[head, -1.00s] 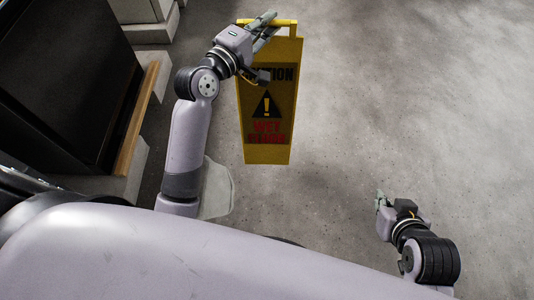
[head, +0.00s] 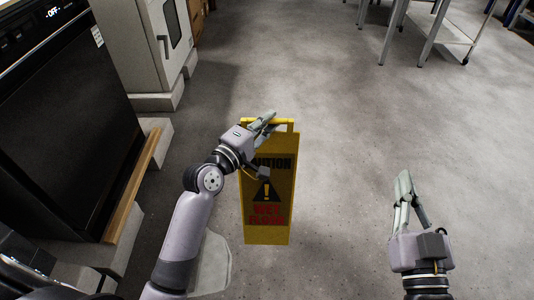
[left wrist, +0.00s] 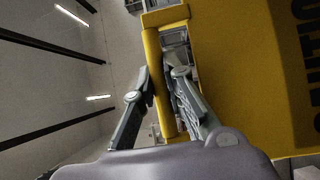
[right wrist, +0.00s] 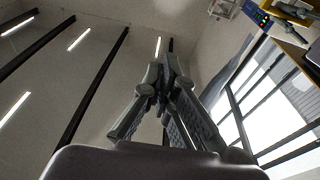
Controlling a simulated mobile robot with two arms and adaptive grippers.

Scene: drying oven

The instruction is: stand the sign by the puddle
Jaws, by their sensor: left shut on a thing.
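The yellow caution wet-floor sign (head: 267,222) hangs upright and folded flat in front of me in the head view. My left gripper (head: 265,122) is shut on its top handle bar. In the left wrist view the fingers (left wrist: 160,95) close around the yellow handle (left wrist: 158,85), with the sign's panel on the right. I cannot tell whether its lower edge touches the floor. My right gripper (head: 404,174) is empty and its fingertips come together, as the right wrist view (right wrist: 165,62) also shows. I see no clear puddle.
A black oven (head: 70,110) and a pale cabinet (head: 150,45) stand along the left, with a wooden-edged ledge (head: 138,190) near the sign. A metal cart (head: 440,30) stands at the far right. The grey floor (head: 350,120) between is open.

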